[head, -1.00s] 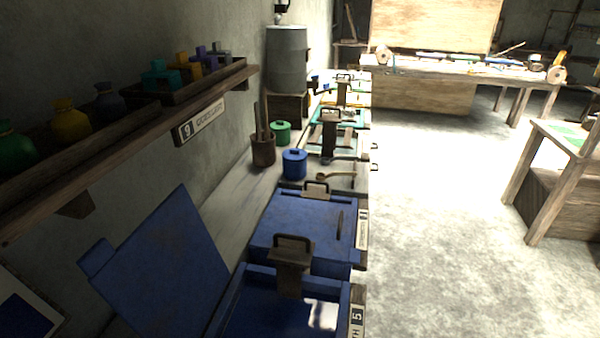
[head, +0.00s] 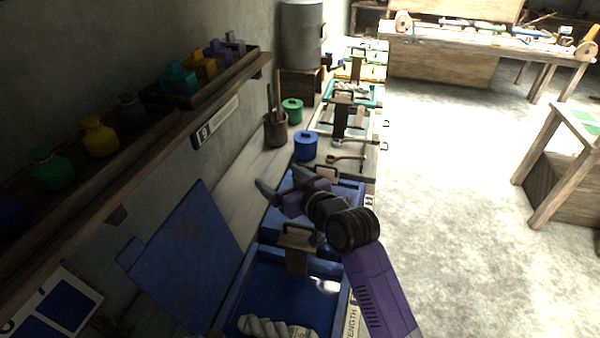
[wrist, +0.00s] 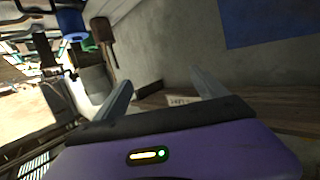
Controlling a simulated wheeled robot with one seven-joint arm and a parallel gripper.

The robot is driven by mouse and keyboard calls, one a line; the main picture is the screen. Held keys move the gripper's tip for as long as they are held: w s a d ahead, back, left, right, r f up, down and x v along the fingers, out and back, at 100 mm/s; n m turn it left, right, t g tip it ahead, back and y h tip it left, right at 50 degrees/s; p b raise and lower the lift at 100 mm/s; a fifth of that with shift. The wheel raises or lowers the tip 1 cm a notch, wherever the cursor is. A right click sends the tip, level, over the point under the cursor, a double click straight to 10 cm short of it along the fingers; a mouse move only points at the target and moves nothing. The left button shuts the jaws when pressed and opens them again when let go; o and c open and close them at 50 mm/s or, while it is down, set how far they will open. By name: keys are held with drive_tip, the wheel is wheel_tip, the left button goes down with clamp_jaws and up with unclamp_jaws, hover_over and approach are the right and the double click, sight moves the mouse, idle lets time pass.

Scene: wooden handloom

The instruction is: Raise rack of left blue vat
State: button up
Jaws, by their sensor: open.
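The nearer blue vat (head: 238,293) stands open at the bottom of the head view. A whitish twisted skein (head: 272,327) shows inside the vat near the bottom edge. A second blue vat (head: 345,192) stands just behind, partly hidden by my arm.
A blue lid (head: 187,262) leans on the left of the open vat. A blue pot (head: 306,146), green pot (head: 292,111) and brown tool cup (head: 275,130) stand farther back.

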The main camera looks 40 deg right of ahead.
drive_tip(key=w+d+r+n+g+y+p, duration=0.1)
drive_tip(key=w+d+r+n+g, duration=0.1)
drive_tip(key=w+d+r, duration=0.15)
drive_tip(key=n+g+y+p, duration=0.1)
drive_tip(key=n+g+y, duration=0.2)
drive_tip(key=n+g, duration=0.45)
hover_over(300, 226)
wheel_tip(300, 226, down, 6)
drive_tip(key=m+g, duration=0.1)
drive_tip(key=g, duration=0.1)
drive_tip(key=shift+m+t, duration=0.25)
wheel_tip(300, 226, down, 15)
drive_tip(key=b, duration=1.3)
drive_tip(key=shift+w+d, duration=0.15)
drive_tip(key=shift+f, duration=0.45)
clamp_jaws()
drive_tip(key=shift+w+r+p, duration=0.1)
drive_tip(key=shift+r+p, duration=3.6)
drive_tip(key=shift+r, duration=0.55)
